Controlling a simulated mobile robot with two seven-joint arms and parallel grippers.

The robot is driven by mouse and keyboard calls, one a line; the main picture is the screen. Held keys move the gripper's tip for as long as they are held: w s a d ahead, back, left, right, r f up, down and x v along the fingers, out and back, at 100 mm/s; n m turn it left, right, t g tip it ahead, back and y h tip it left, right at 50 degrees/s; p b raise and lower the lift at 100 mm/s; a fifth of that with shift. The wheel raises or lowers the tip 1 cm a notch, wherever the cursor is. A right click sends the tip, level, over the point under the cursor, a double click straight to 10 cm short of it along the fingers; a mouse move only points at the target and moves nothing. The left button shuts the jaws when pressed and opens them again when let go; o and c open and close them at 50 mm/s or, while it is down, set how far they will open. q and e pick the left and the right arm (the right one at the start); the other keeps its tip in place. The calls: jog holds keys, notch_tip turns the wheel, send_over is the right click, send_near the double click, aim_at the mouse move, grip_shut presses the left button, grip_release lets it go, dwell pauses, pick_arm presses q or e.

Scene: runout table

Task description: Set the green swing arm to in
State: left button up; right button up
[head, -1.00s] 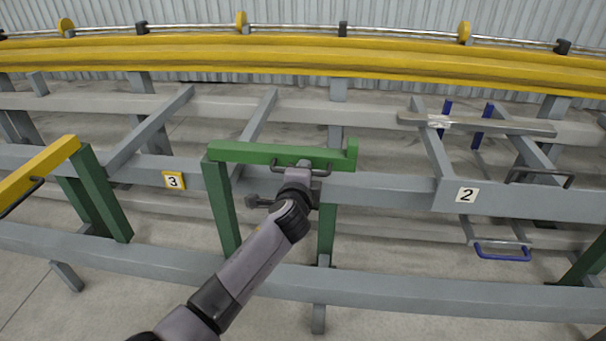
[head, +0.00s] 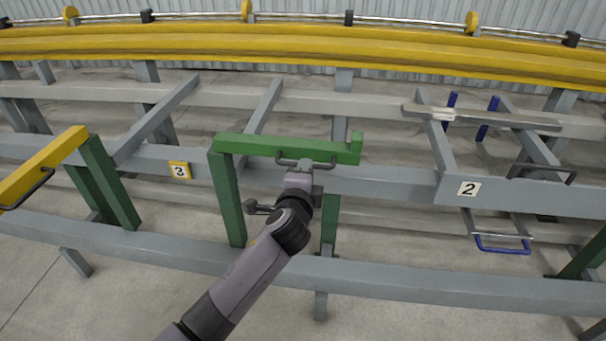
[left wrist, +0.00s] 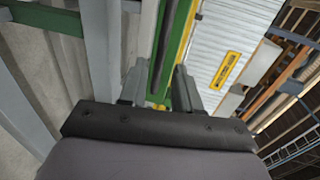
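The green swing arm (head: 255,145) is a green beam on a green post, lying roughly level across the picture in the head view, with a short upright stub at its right end. A dark handle (head: 329,163) is fixed along its near side. My left gripper (head: 304,164) is at this handle. In the left wrist view the green beam (left wrist: 180,35) and a dark bar, seemingly the handle (left wrist: 165,45), run between its two fingers (left wrist: 160,82). Whether the fingers press on the bar is unclear. My right gripper is not in view.
A yellow arm (head: 45,165) on green posts stands at the left by the "3" label (head: 180,170). A grey arm (head: 515,122) and a blue handle (head: 503,247) are near the "2" label (head: 468,189). Grey rails (head: 420,292) and a long yellow beam (head: 300,55) cross the scene.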

pick_arm(q)
jog(key=shift+v, duration=1.25)
jog(key=shift+s, duration=0.1)
